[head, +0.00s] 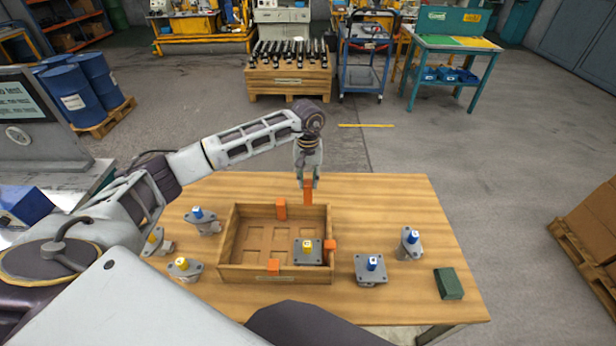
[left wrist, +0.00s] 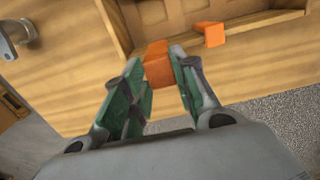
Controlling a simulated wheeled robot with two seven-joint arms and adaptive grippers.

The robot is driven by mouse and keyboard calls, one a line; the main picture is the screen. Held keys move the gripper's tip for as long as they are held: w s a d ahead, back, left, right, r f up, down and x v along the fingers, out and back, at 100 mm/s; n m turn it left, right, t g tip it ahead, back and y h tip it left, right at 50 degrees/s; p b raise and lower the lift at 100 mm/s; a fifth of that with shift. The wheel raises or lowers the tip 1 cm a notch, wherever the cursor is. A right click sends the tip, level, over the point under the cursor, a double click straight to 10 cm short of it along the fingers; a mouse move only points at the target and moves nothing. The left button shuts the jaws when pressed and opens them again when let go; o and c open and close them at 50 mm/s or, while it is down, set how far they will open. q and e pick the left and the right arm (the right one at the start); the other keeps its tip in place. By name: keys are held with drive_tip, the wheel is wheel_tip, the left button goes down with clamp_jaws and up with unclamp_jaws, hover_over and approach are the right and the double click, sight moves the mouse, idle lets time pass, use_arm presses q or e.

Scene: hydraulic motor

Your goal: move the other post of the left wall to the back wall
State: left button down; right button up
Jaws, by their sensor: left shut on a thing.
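A wooden box (head: 225,240) with square recesses in its floor stands on the table. My left gripper (head: 309,180) is shut on an orange post (head: 308,193) at the back wall, toward its right end; the held post also shows in the left wrist view (left wrist: 157,66). I cannot tell whether its foot touches the wall. A second orange post (head: 282,209) sits on the back wall, left of it, and shows in the left wrist view (left wrist: 208,34). Other orange posts sit on the right wall (head: 330,246) and front wall (head: 273,266). The left wall carries no post.
A green block (head: 448,284) lies at the table's right. The table behind the box is clear.

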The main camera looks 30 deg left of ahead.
sight(308, 196)
use_arm(q)
drive_tip(key=shift+f+b, duration=0.75)
drive_tip(key=shift+f, duration=1.25)
drive_tip(key=shift+f+b, duration=0.4)
drive_tip(key=shift+f, duration=0.05)
drive_tip(key=shift+f+b, duration=0.5)
drive_tip(key=shift+f, duration=0.1)
drive_tip(key=shift+f+b, duration=0.6)
drive_tip(key=shift+f, duration=0.4)
drive_tip(key=shift+f+b, duration=0.25)
drive_tip(key=shift+b, duration=0.2)
drive_tip(key=shift+f, duration=0.15)
use_arm(e)
drive_tip(key=d+f, duration=0.4)
drive_tip(key=f, duration=0.1)
drive_tip(key=shift+w+f, duration=0.3)
drive_tip(key=shift+w, duration=0.15)
drive_tip(key=shift+w, duration=0.1)
